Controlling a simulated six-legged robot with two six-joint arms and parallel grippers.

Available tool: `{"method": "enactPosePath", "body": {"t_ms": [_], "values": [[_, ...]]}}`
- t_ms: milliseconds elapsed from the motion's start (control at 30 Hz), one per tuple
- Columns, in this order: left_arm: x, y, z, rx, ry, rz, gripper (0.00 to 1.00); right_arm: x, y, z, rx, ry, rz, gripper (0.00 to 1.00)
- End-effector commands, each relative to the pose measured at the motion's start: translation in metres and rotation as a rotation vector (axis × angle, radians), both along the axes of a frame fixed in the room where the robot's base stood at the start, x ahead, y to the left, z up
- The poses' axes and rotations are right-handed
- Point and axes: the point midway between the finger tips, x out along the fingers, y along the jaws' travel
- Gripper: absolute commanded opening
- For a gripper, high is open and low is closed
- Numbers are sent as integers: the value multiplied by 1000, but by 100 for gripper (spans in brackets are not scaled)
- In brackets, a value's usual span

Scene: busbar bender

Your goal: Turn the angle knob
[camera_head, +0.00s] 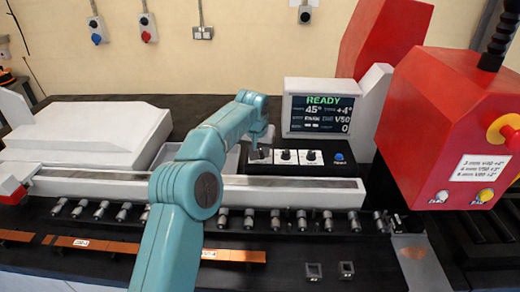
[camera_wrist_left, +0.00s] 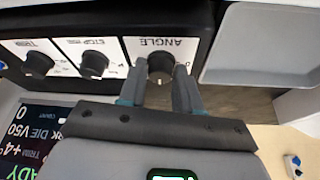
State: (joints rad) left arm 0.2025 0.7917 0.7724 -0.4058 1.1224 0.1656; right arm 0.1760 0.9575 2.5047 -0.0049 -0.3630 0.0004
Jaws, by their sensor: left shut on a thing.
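The black angle knob (camera_wrist_left: 160,64) sits on a white plate marked ANGLE in the left wrist view. My left gripper (camera_wrist_left: 160,88) has one finger on each side of it and is shut on it. In the head view my left gripper (camera_head: 260,148) reaches down onto the left end of the black control panel (camera_head: 325,170), hiding most of the angle knob. The display (camera_head: 320,108) above the panel reads READY, 45°, +4°, V50 and 0. My right gripper is not in view.
The stop knob (camera_wrist_left: 94,64) and trim knob (camera_wrist_left: 38,62) stand close beside the angle knob. A blue button (camera_head: 339,157) is at the panel's right end. A grey tray (camera_wrist_left: 255,45) adjoins the panel. A red machine head (camera_head: 440,120) stands at the right.

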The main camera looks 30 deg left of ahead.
Motion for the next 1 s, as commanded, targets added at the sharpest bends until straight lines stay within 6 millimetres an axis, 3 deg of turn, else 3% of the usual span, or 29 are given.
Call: {"method": "enactPosePath", "body": {"t_ms": [467,1000], "values": [[2,-1,5,3,-7,103,3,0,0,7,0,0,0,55],[4,-2,7,4,-11,509,3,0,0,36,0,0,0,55]]}}
